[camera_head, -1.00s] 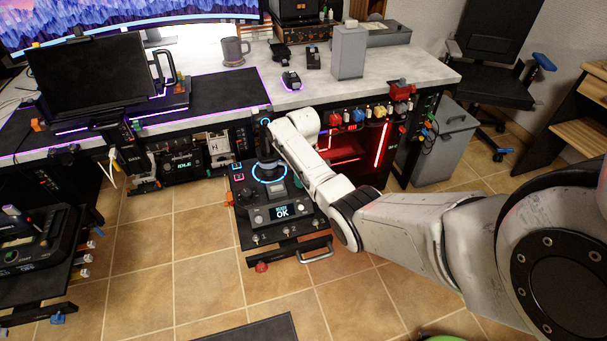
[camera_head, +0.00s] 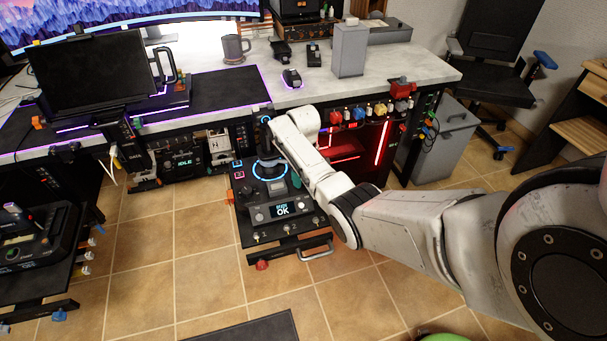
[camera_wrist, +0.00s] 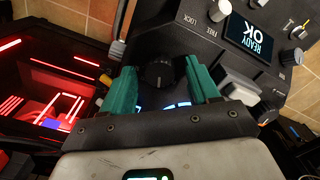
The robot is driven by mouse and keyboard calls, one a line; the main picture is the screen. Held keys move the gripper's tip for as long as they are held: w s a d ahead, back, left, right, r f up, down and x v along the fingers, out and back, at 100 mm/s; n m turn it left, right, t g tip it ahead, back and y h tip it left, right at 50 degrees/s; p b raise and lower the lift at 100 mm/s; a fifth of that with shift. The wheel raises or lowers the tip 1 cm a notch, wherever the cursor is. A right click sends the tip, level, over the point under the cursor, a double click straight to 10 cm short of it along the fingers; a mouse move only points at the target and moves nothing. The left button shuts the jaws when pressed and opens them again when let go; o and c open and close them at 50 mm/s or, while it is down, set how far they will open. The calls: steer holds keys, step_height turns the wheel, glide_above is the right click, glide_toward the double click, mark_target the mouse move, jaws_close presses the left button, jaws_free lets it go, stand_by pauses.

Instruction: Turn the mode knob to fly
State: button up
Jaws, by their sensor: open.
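A round black knob (camera_wrist: 158,72) with small pale marks on its top sits between the two teal fingers of my gripper (camera_wrist: 163,84) in the wrist view. The fingers are open, one on each side of it; I cannot tell whether they touch it. Parts of a blue glowing ring show below the knob. In the head view, my gripper (camera_head: 267,150) points down over the blue-ringed part of the control panel (camera_head: 248,215), and the knob is hidden there. The knob's setting and any fly label cannot be read.
The panel's lit screen (camera_head: 283,209) reads OK. In the wrist view, a silver knob (camera_wrist: 219,10) stands by FREE and LOCK labels, and a pale rocker-like part (camera_wrist: 240,90) lies close to the right finger. A red-lit bay (camera_wrist: 55,85) is at left.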

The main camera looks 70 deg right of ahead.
steer(key=shift+r, duration=0.1)
step_height(320, 180, up, 11)
steer(key=p, duration=0.2)
steer(key=shift+f, duration=0.2)
stand_by(0.5)
steer(key=s+a+f+n+p, duration=0.1)
steer(key=s+a+f+p, duration=0.15)
steer(key=a, duration=0.95)
steer(key=s+a+f+p, duration=0.1)
steer(key=a+p, duration=0.2)
steer(key=a, duration=0.9)
steer(key=s+a+r+p, duration=0.1)
steer(key=s+a+r, duration=0.2)
steer(key=s+a, duration=0.2)
steer(key=s+a+r+n+t+p, duration=0.1)
steer(key=s+a+r, duration=0.3)
steer(key=s, duration=0.5)
steer(key=shift+s+a+p, duration=0.25)
steer(key=shift+a+p, duration=0.4)
steer(key=shift+a, duration=0.5)
